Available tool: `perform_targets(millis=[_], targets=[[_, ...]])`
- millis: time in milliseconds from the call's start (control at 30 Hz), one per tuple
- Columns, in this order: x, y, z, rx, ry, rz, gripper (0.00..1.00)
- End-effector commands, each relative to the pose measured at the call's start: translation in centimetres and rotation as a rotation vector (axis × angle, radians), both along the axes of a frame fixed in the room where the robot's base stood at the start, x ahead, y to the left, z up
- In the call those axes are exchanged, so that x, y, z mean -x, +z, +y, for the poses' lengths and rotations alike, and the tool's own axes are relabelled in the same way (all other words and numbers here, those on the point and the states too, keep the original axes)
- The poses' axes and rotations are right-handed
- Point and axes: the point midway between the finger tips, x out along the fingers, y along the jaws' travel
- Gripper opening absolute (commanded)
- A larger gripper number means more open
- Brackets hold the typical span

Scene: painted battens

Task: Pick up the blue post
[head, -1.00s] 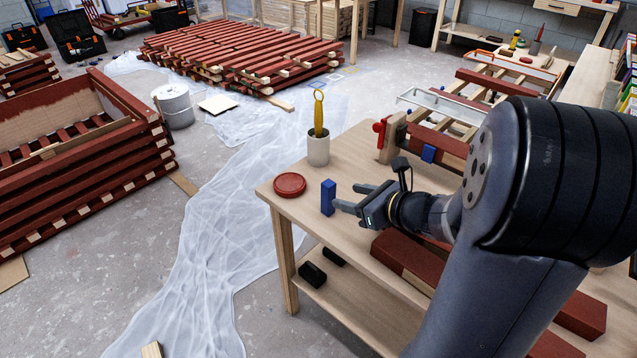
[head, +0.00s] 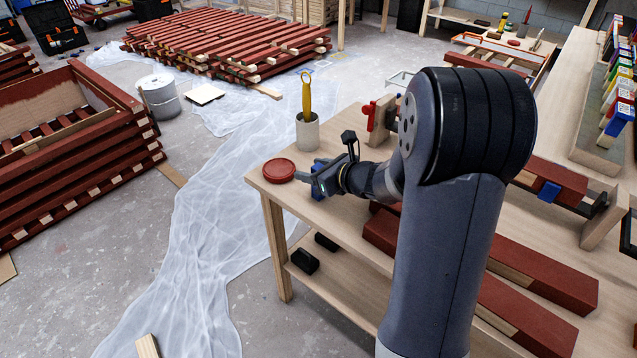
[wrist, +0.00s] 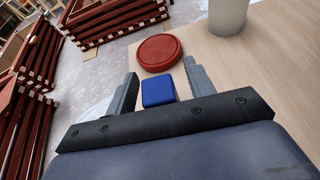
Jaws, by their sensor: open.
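The blue post (wrist: 158,92) shows in the wrist view between the two grey fingers of my gripper (wrist: 160,74), with a gap visible on the right side. My gripper is open. In the head view my gripper (head: 306,176) is at the workbench corner, around the post, and hides most of it. A bit of the blue post (head: 319,164) shows there above the fingers. Whether the fingers touch the post on the left is hard to tell.
A round red lid (head: 279,170) lies just beyond the post, also in the wrist view (wrist: 159,52). A pale cup (head: 307,132) with a yellow-handled tool stands behind. Red battens (head: 540,270) lie on the bench (head: 350,220) at right. The bench's left edge is close.

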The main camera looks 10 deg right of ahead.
Motion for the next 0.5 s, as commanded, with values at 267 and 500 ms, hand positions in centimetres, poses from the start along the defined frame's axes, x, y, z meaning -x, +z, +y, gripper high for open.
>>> perform_targets(millis=[267, 500], targets=[[-0.08, 0.0, 0.03, 0.001, -0.001, -0.001, 0.47], [-0.07, 0.0, 0.03, 0.001, 0.0, 0.0, 0.27]])
